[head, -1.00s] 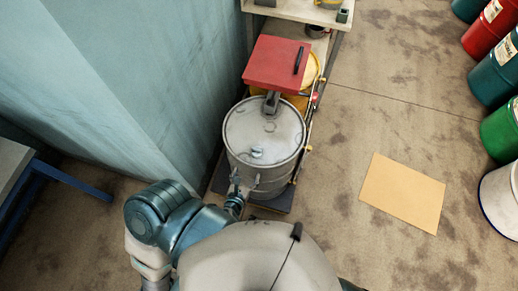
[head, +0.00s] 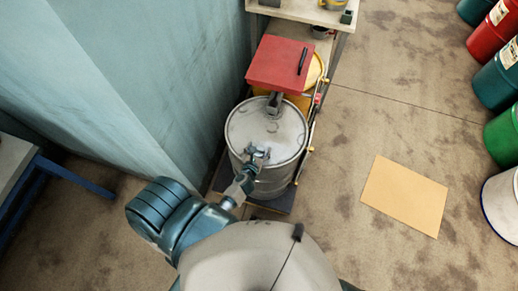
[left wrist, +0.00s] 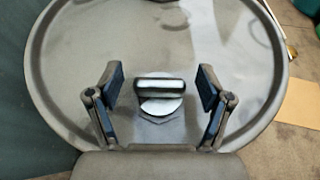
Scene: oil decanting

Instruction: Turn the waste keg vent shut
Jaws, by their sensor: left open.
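The waste keg (head: 283,135) is a grey metal drum standing on a dark base in the head view. Its lid also fills most of the left wrist view (left wrist: 85,45). The vent (left wrist: 160,95) is a metal bar handle on a round disc, lying crosswise in the left wrist view. My left gripper (head: 257,155) is over the near part of the lid. In the left wrist view the left gripper (left wrist: 160,88) is open, with one finger on each side of the vent handle and a gap on both sides. My right gripper is not in view.
A red box (head: 278,62) with a black handle stands behind the keg, above a yellow container (head: 315,70). A blue-grey wall (head: 150,80) is close on the left. Open floor with a tan sheet (head: 404,196) lies right. Several coloured drums (head: 497,80) line the far right.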

